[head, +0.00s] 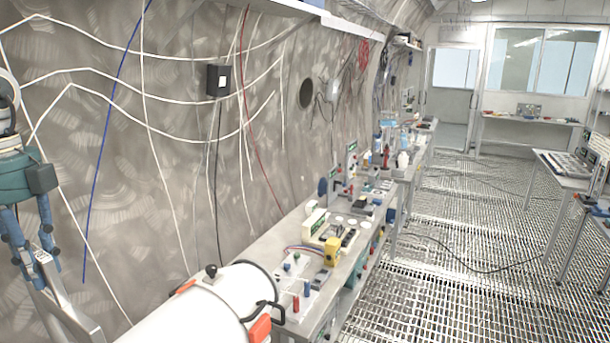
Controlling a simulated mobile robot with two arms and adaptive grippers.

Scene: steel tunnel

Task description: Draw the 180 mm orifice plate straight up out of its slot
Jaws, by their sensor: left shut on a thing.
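My left gripper (30,258), with a teal body and blue-grey fingers, points down at the left edge of the head view. It is shut on a grey metal piece (45,280), which I take to be part of the orifice plate. My right gripper is not in view.
A white cylinder (200,315) with black and orange fittings fills the bottom centre, right of the gripper. A long bench (262,245) crowded with equipment runs along the curved wall. The grated floor (450,240) is open, with a black cable on it. Tables stand at right.

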